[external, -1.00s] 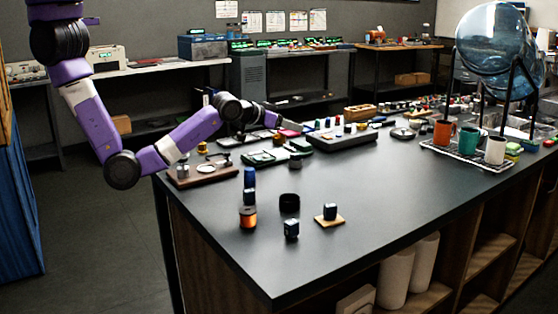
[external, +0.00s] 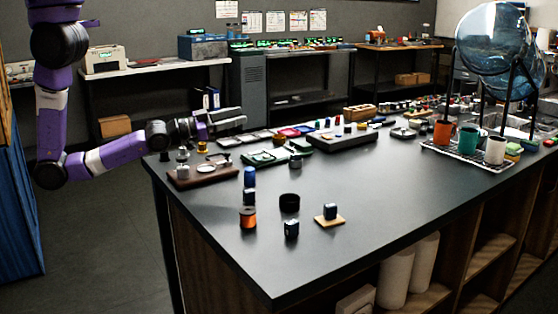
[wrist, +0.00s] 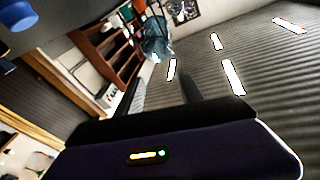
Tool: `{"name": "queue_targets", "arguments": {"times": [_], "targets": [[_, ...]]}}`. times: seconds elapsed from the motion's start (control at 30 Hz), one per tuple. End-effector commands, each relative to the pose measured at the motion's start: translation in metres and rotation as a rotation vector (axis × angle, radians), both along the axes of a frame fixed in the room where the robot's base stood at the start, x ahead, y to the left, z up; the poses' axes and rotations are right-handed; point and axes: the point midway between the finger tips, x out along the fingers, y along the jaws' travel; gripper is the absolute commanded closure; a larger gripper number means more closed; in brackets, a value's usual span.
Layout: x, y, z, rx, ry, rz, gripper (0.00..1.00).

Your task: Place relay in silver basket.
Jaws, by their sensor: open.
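My gripper (external: 238,118) is above the far left end of the dark table, pointing right, open with nothing seen between its fingers. In the wrist view its two dark fingers (wrist: 163,92) stand apart against the ceiling. I cannot tell for sure which object is the relay. My gripper is well away from both. No silver basket can be made out for certain; a wire rack (external: 465,158) holds mugs at the right.
A copper-coloured spool (external: 247,218) and a black ring (external: 289,203) stand near the blue blocks. A wooden board with fittings (external: 195,178) and a grey tray (external: 343,140) lie farther back. The table's near right part is clear.

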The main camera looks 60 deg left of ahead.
Motion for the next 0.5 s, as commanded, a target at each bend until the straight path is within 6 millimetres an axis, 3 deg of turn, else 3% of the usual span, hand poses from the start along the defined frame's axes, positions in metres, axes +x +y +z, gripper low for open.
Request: {"name": "queue_targets", "arguments": {"times": [0.03, 0.2, 0.5], "targets": [[-0.020, 0.010, -0.011, 0.009, 0.010, -0.002, 0.55], [-0.085, 0.033, -0.030, 0.000, 0.041, -0.011, 0.55], [-0.196, 0.064, -0.052, -0.076, 0.166, 0.052, 0.55]]}}
